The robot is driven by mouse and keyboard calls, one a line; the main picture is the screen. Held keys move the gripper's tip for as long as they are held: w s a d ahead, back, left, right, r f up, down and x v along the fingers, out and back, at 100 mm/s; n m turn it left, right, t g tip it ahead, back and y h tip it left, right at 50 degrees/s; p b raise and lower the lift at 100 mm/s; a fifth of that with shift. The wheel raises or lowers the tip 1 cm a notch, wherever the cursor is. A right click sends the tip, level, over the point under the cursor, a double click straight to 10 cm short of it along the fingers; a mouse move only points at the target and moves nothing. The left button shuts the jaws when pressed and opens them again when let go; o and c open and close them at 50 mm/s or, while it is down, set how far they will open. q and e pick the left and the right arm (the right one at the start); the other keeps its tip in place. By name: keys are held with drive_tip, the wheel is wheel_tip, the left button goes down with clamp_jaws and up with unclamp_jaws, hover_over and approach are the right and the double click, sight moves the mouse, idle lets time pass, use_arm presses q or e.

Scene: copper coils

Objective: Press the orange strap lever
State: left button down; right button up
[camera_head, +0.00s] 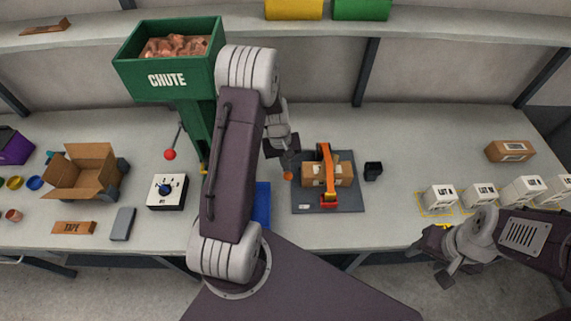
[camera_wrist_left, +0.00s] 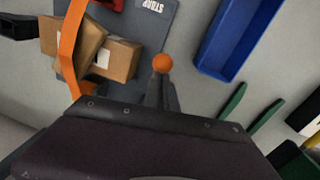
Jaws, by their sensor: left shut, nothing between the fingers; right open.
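The grey strap station (camera_head: 349,199) lies on the bench, with an orange arch (camera_head: 328,170) over a brown carton (camera_head: 312,175). An orange ball knob (camera_head: 288,176) shows at the station's left edge; its stem is hidden. My left gripper (camera_head: 287,158) is shut and empty, with its tips right at the knob. In the left wrist view the knob (camera_wrist_left: 162,63) appears just beyond the shut fingertips (camera_wrist_left: 161,82); I cannot tell whether they touch. The arch (camera_wrist_left: 70,45) and carton (camera_wrist_left: 116,60) are left of it. My right gripper (camera_head: 445,262) is open and empty at the bench's front right edge.
A blue tray (camera_head: 262,205) lies left of the station, partly behind my left arm. White boxes (camera_head: 438,197) line the right. A black cup (camera_head: 373,171) stands beside the station.

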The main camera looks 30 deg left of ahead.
sight(286, 174)
use_arm(q)
drive_tip(key=shift+s+d+f+b, duration=0.2)
drive_tip(key=shift+s+f+b, duration=0.15)
drive_tip(key=shift+f, duration=0.2)
drive_tip(key=shift+s+d+f+b, duration=0.2)
drive_tip(key=shift+f+b, duration=0.1)
drive_tip(key=shift+f, duration=0.2)
drive_tip(key=shift+s+f, duration=0.15)
drive_tip(key=shift+f, duration=0.35)
drive_tip(key=shift+s, duration=0.1)
use_arm(e)
drive_tip(key=f, duration=0.3)
drive_tip(key=shift+s+d, duration=0.25)
drive_tip(key=shift+s, duration=0.15)
drive_tip(key=shift+w, duration=0.1)
